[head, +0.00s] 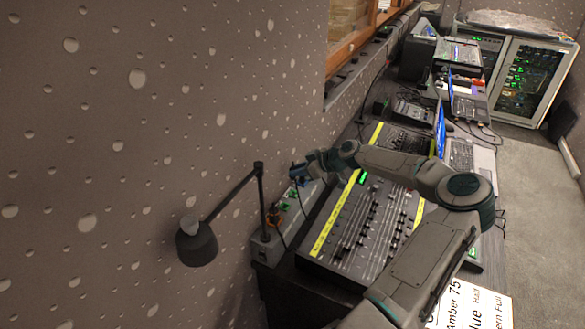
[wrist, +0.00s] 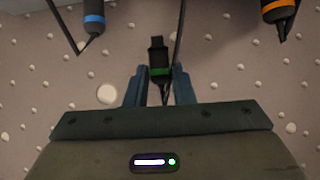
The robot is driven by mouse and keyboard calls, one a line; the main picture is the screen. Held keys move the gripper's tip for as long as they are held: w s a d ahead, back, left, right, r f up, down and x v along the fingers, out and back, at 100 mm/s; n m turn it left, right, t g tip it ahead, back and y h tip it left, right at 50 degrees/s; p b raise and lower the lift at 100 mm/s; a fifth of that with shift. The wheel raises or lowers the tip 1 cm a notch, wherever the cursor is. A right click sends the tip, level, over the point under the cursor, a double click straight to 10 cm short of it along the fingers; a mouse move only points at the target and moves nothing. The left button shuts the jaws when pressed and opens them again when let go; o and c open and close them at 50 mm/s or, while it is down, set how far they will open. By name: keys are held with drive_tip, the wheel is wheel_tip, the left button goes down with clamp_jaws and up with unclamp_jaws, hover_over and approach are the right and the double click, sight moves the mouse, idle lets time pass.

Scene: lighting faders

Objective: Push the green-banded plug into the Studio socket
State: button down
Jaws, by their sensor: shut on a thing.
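The green-banded plug (wrist: 159,62) is black with a green ring. In the wrist view it stands between the two bluish fingers of my gripper (wrist: 158,88), which is shut on it. Its cable runs back toward the gripper body. In the head view my gripper (head: 302,172) is by the wall, above the far part of a grey socket strip (head: 268,240). The plug cannot be made out clearly there. No Studio label is readable, so I cannot tell which socket is Studio, nor whether the plug touches one.
A blue-banded plug (wrist: 94,20) and an orange-banded plug (wrist: 278,12) show on either side of the held plug. A black lamp (head: 197,242) stands left of the strip. A fader desk (head: 365,225) lies under my arm. Laptops and racks stand farther back.

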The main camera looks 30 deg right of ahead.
drive_tip(key=shift+s+f+b, duration=0.1)
drive_tip(key=shift+f+b, duration=0.55)
drive_tip(key=shift+f, duration=2)
drive_tip(key=shift+b, duration=0.5)
drive_tip(key=shift+f+b, duration=1.05)
drive_tip(key=shift+b, duration=0.75)
drive_tip(key=shift+s+f, duration=0.15)
drive_tip(key=shift+f, duration=0.1)
idle(0.7)
drive_tip(key=c, duration=1.2)
unclamp_jaws()
drive_tip(key=shift+o, duration=0.3)
drive_tip(key=shift+r, duration=0.1)
drive_tip(key=shift+d+b, duration=0.1)
drive_tip(key=shift+b, duration=0.2)
